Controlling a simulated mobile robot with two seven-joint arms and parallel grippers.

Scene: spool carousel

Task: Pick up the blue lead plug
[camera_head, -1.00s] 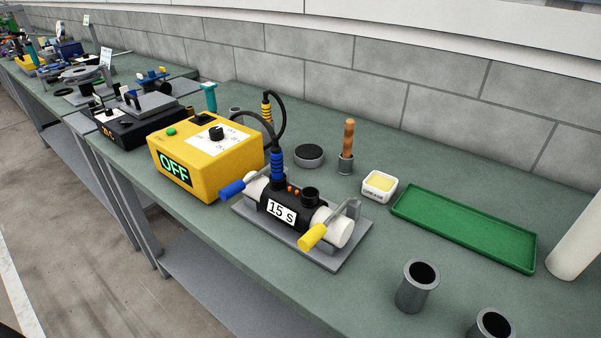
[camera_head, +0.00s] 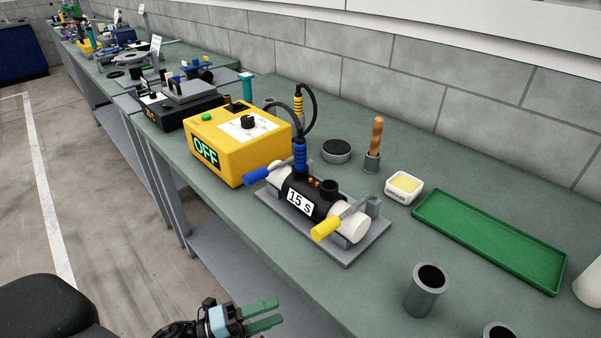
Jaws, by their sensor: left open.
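The blue lead plug (camera_head: 300,156) is ribbed and stands upright on top of the black coupler (camera_head: 306,201) marked "15 S", with a black cable rising from its top. Its lower end is hidden in the coupler. The yellow lead plug (camera_head: 298,105) is upright behind the yellow box; its foot is hidden. My left gripper (camera_head: 276,311), with green fingers, is at the bottom of the picture, in front of the bench and well apart from the blue plug. Its fingers are apart with nothing between them. My right gripper is out of view.
The yellow control box (camera_head: 240,146) reading OFF stands left of the coupler. Blue (camera_head: 257,176) and yellow (camera_head: 326,228) clamp handles stick out forward. Behind are a dark round pad (camera_head: 337,150) and a wooden-handled tool (camera_head: 377,136). A green tray (camera_head: 488,240) and a grey cup (camera_head: 427,290) lie right.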

